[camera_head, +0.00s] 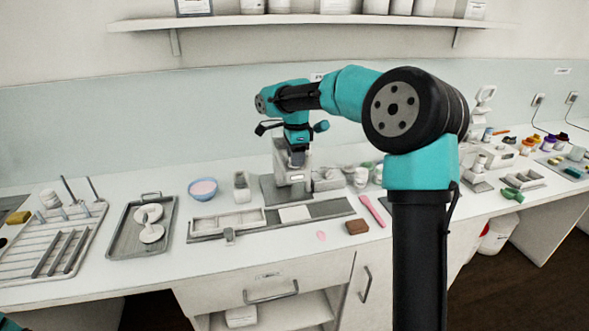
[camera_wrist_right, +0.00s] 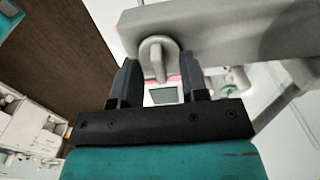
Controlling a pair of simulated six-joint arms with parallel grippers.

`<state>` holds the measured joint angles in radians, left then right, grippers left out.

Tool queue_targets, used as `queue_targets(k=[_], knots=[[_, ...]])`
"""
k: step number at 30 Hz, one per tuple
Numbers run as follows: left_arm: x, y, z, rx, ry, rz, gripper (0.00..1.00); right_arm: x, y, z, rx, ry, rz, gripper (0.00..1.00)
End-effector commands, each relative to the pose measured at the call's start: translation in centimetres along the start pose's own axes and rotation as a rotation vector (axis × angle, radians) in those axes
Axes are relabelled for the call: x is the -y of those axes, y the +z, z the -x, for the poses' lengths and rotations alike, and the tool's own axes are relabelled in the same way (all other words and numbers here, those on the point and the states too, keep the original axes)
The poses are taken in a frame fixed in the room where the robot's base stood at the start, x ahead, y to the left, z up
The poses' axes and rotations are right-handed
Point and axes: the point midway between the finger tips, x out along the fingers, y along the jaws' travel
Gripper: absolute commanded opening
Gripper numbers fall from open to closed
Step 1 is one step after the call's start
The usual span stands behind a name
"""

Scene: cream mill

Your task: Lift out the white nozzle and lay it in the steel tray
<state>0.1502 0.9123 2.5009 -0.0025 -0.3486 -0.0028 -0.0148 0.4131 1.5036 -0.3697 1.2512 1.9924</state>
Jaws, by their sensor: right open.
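The steel tray (camera_head: 121,247) lies on the bench at left and holds two white round parts (camera_head: 150,233). My right gripper (camera_head: 297,160) points down over the grey machine (camera_head: 290,184) at the middle of the bench. In the right wrist view its fingers (camera_wrist_right: 158,72) are apart, with a rounded pale grey piece (camera_wrist_right: 157,50) of the machine between or just beyond the tips. I cannot tell whether that piece is the white nozzle, or whether the fingers touch it. The left gripper is out of view.
A wire rack (camera_head: 60,235) stands left of the tray. A bowl (camera_head: 203,190) and a long shallow tray (camera_head: 228,219) lie between the tray and the machine. A pink tool (camera_head: 372,210) and a brown block (camera_head: 357,227) lie at right. The shelf (camera_head: 300,20) runs above.

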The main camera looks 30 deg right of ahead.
Motion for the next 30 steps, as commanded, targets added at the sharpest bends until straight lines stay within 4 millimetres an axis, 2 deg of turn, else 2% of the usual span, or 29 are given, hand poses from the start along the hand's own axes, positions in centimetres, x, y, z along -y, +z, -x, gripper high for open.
queue_targets(k=[8, 21, 30], knots=[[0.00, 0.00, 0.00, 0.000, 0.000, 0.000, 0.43, 0.00, 0.00, 0.02, 0.000, 0.000, 0.000, 0.40], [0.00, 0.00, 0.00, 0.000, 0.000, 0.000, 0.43, 0.00, 0.00, 0.02, 0.000, 0.000, 0.000, 0.00], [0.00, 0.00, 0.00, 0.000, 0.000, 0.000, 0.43, 0.00, 0.00, 0.04, 0.000, 0.000, 0.000, 0.00]])
